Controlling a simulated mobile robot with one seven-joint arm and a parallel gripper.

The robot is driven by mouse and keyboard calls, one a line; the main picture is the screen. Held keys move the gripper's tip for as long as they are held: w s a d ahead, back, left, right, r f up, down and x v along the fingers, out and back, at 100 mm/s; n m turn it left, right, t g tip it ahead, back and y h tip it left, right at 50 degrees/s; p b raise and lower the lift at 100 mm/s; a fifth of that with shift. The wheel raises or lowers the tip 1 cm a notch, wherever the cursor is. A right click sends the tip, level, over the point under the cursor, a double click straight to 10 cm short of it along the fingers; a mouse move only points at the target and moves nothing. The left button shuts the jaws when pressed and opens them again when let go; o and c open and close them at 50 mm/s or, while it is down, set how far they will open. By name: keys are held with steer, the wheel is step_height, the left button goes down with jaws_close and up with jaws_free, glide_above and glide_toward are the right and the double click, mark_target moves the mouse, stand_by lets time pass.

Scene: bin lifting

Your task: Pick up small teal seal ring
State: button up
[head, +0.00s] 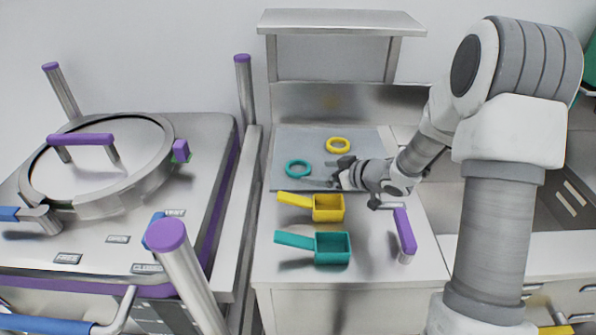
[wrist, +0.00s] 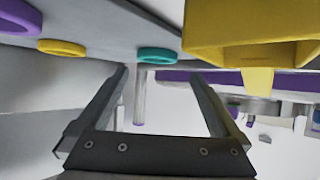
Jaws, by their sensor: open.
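The teal seal ring (head: 298,169) lies flat on the grey mat at the left, left of my gripper (head: 333,172). In the wrist view, which looks upside down, the teal ring (wrist: 157,55) lies just beyond the fingertips, roughly centred between them. My gripper (wrist: 159,76) is open and empty, with its fingers pointing nearly level towards the ring. A gap remains between fingers and ring. No second teal ring shows, so I cannot compare sizes.
A yellow ring (head: 338,145) lies behind on the mat (head: 285,142). A yellow scoop (head: 328,207) and a teal scoop (head: 332,247) stand in front. A purple handle (head: 404,230) rises at the front right. A lidded vessel (head: 100,165) stands left.

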mark_target(296, 176)
steer(key=x, duration=0.7)
steer(key=shift+w+a+r+b, duration=0.1)
steer(key=shift+w+r+b, duration=0.05)
steer(key=shift+w+b, duration=0.2)
steer(key=shift+c, duration=0.2)
steer(key=c, duration=1.1)
steer(key=shift+o, duration=0.2)
steer(key=shift+r, duration=0.15)
